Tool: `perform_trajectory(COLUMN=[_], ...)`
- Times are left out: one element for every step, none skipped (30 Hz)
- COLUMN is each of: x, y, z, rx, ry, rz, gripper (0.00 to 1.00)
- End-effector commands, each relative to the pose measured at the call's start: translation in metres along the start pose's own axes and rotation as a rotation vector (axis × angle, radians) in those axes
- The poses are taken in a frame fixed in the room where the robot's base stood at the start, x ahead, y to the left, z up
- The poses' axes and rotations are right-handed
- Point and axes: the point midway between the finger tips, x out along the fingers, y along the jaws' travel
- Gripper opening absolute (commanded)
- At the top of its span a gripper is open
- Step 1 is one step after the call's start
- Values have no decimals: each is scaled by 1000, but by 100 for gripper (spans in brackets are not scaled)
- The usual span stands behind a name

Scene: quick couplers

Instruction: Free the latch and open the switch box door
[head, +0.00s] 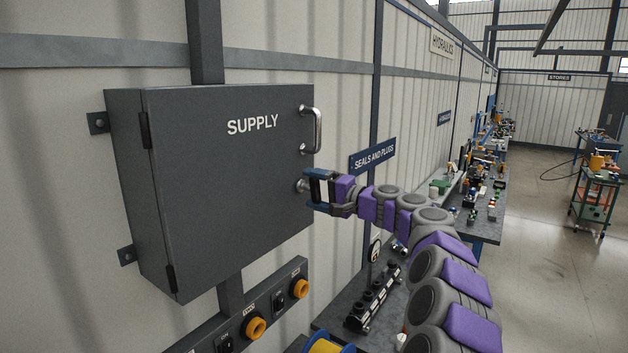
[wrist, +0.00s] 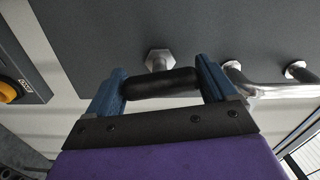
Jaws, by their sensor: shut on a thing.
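The grey switch box (head: 132,190) marked SUPPLY hangs on the wall at the left in the head view. Its door (head: 225,185) looks shut, with hinges on the left edge. The latch (head: 301,186) is at the door's right edge; the wrist view shows its hex metal base and black crossbar (wrist: 162,84). My gripper (head: 311,188) is shut on the latch, its blue fingers at both ends of the black bar (wrist: 160,85). A metal pull handle (head: 317,131) stands on the door above the latch; it also shows in the wrist view (wrist: 265,90), right of the fingers.
A bench (head: 340,320) with a black manifold (head: 373,298) is below my arm. More benches run along the wall to the right. The floor (head: 545,260) at the right is mostly clear.

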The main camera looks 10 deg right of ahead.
Motion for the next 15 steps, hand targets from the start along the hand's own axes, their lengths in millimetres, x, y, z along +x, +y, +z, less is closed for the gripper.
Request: perform_trajectory(x=[0, 0, 0, 0, 0, 0, 0, 0, 0, 0, 0, 0, 0, 0, 0], y=[-2, -1, -1, 0, 0, 1, 1, 2, 2, 2, 2, 3, 3, 3, 3], z=[-1, -1, -1, -1, -1, -1, -1, -2, -2, -2, -2, -2, -2, -2, -2], rx=[31, 48, 68, 83, 96, 111, 121, 131, 142, 149, 154, 160, 164, 167, 171], ry=[2, 2, 2, 2, 2, 2, 3, 3, 3, 3, 3, 3, 3, 3, 3], rz=[2, 2, 2, 2, 2, 2, 2, 2, 2, 3, 3, 3, 3, 3, 3], gripper=[55, 55, 55, 55, 55, 55, 55, 55, 55, 55, 55, 55, 55, 55, 55])
